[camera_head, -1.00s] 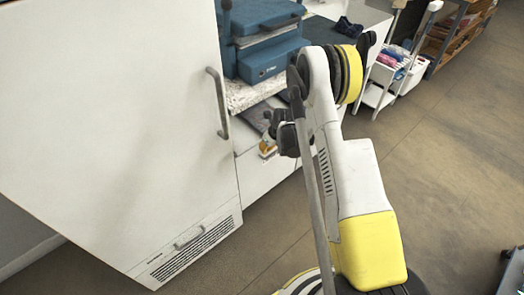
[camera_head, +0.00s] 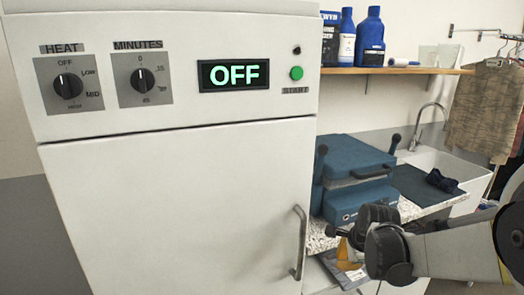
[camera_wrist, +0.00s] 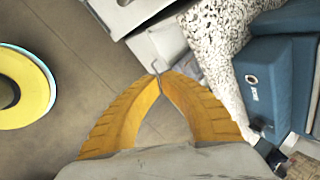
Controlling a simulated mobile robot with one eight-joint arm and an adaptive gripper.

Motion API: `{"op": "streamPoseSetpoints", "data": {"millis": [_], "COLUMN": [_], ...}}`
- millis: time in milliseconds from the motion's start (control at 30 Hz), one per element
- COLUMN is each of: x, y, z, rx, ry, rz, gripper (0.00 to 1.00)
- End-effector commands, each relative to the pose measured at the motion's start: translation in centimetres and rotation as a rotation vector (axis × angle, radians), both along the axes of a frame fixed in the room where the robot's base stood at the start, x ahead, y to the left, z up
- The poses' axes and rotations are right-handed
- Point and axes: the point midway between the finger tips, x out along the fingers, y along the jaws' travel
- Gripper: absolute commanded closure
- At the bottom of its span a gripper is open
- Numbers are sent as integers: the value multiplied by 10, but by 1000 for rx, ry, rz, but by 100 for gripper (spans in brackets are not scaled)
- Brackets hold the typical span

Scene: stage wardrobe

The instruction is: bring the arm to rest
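My gripper shows in the wrist view (camera_wrist: 158,76) as two ribbed yellow-orange fingers. Their tips meet, with a gap only further down and nothing seen held in it. In the head view my dark wrist and grey arm reach in from the lower right. The gripper's orange fingers (camera_head: 347,256) point down beside the white cabinet (camera_head: 170,215), in front of the counter, partly hidden by the wrist.
The cabinet has HEAT and MINUTES knobs, a display (camera_head: 233,75) reading OFF, a green START button (camera_head: 296,73) and a grey handle (camera_head: 299,242). A blue press (camera_head: 357,170) stands on the speckled counter. A shelf (camera_head: 400,71) with bottles, a sink (camera_head: 470,170) and hanging clothes are behind.

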Motion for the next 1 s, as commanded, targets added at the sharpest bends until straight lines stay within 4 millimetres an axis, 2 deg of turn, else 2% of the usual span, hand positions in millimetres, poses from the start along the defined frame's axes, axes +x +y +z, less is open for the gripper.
{"op": "streamPoseSetpoints", "data": {"millis": [33,100,300,433,600,700,800,1000], "x": [-18,-41,-114,-162,-213,-231,-240,-243], "y": [6,13,29,37,43,44,45,45], "z": [19,43,90,104,106,103,101,100], "rx": [-50,-132,-378,-543,-737,-816,-862,-878], "ry": [-14,-38,-96,-129,-157,-165,-168,-170], "rz": [91,234,640,899,1185,1297,1362,1384], "gripper": [100,100,100,100,100,100,100,100]}}
